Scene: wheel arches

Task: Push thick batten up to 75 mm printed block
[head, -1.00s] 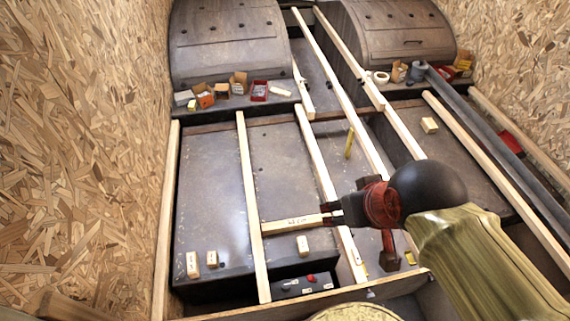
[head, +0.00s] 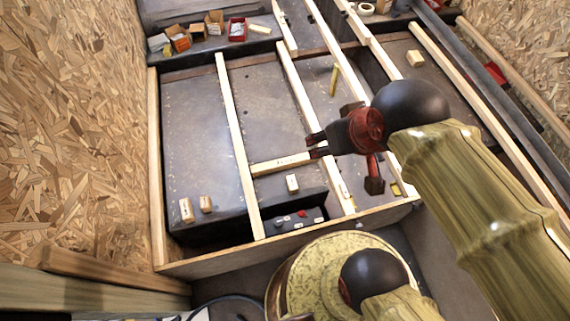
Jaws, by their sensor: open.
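A pale wooden block (head: 278,164) lies crosswise between two long battens. In the earlier view it carries dark print; I cannot read the size. Its left end meets the left batten (head: 236,130). Its right end is close to the right batten (head: 298,92), partly covered by my gripper, so contact there cannot be told. Which batten is the thick one is not clear. My gripper (head: 314,146) is open, its dark fingers pointing left over the right batten by the block's right end. Nothing is clearly held between the fingers.
Small wooden blocks lie nearby: one (head: 292,183) below the crosswise block, two (head: 186,210) (head: 205,204) at left, one (head: 415,58) at right. A yellow stick (head: 334,80) stands beyond my gripper. A wooden board (head: 290,238) edges the near side.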

